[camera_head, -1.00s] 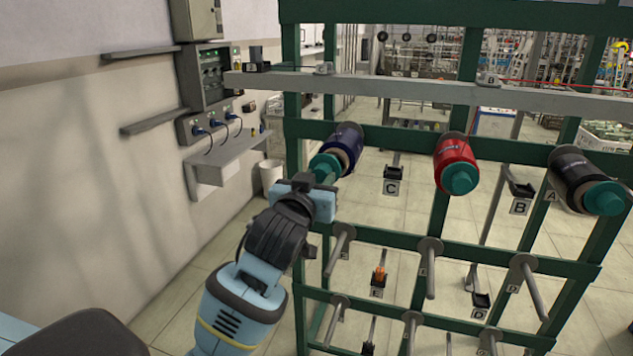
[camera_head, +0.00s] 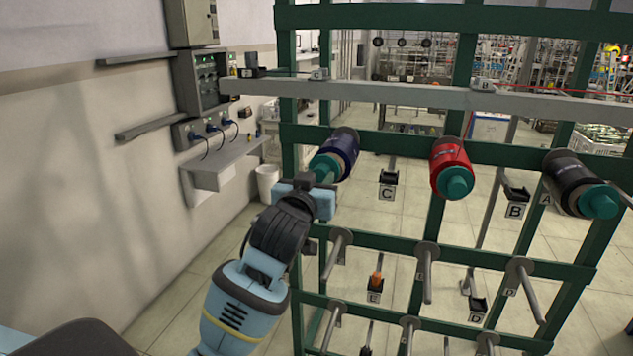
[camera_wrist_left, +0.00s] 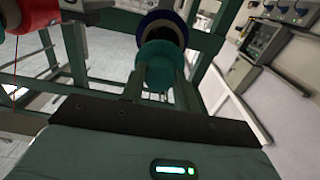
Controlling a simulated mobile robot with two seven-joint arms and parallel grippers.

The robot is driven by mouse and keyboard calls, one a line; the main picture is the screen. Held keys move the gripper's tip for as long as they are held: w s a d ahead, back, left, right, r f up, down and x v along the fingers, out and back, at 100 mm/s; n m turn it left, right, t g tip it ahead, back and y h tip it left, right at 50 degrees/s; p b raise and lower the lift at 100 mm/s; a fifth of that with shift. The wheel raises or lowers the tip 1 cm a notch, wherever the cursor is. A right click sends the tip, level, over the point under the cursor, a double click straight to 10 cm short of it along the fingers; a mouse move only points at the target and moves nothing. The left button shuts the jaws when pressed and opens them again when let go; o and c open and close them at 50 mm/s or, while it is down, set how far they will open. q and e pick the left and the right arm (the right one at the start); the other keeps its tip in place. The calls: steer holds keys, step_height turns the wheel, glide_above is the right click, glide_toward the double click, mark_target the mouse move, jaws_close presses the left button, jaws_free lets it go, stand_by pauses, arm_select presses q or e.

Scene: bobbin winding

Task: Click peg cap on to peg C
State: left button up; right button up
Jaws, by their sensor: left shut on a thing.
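My left gripper (camera_head: 324,188) is shut on a teal peg cap (camera_head: 323,178) in front of the dark blue bobbin (camera_head: 338,152), at the rack's upper left. Little of the cap shows in the head view. The left wrist view shows the cap (camera_wrist_left: 160,58) between the fingers (camera_wrist_left: 158,90), its flange toward the blue bobbin (camera_wrist_left: 160,17). The bobbin's core shows past the cap's edge, so the cap looks offset from it. Whether they touch I cannot tell. Label C (camera_head: 386,193) hangs right of this bobbin. My right gripper is not in view.
A red bobbin (camera_head: 449,160) and a black bobbin (camera_head: 568,175) sit to the right, both with teal caps. A grey rail (camera_head: 420,94) crosses above. Bare pegs (camera_head: 428,275) stick out below. A wall shelf (camera_head: 222,160) is at left.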

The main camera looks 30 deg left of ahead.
arm_select(q)
steer(key=shift+x, duration=0.85)
stand_by(0.3)
steer(key=o, duration=1.2)
steer(key=shift+c, duration=0.2)
steer(key=v, duration=0.7)
steer(key=shift+s, duration=0.4)
